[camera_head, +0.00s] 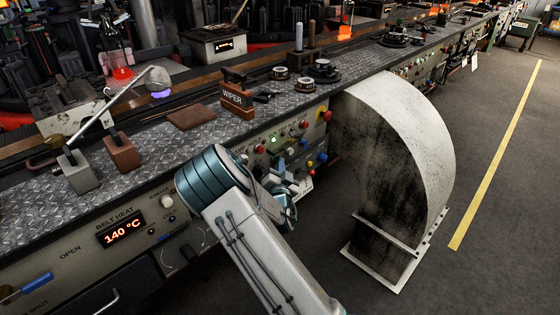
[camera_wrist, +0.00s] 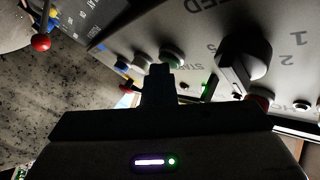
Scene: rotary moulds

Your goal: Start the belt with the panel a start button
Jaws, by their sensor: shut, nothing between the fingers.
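The control panel (camera_head: 285,138) is on the front of the bench, with several knobs and buttons. In the wrist view its face (camera_wrist: 205,25) appears upside down, with partly readable START lettering. A dark green button (camera_wrist: 172,57) sits beside that lettering, just above my fingertips in the picture. Another pale-rimmed button (camera_wrist: 142,59) lies to its left. My gripper (camera_wrist: 160,70) is shut and empty, its fingers pointing at the panel. I cannot tell whether they touch a button.
A large dark knob (camera_wrist: 245,58) is right of the fingers, and a red knob (camera_wrist: 41,42) is at the far left. A big curved duct (camera_head: 405,130) stands right of the panel. The WIPER block (camera_head: 237,100) sits on the bench above. The floor (camera_head: 490,210) beyond the duct is clear.

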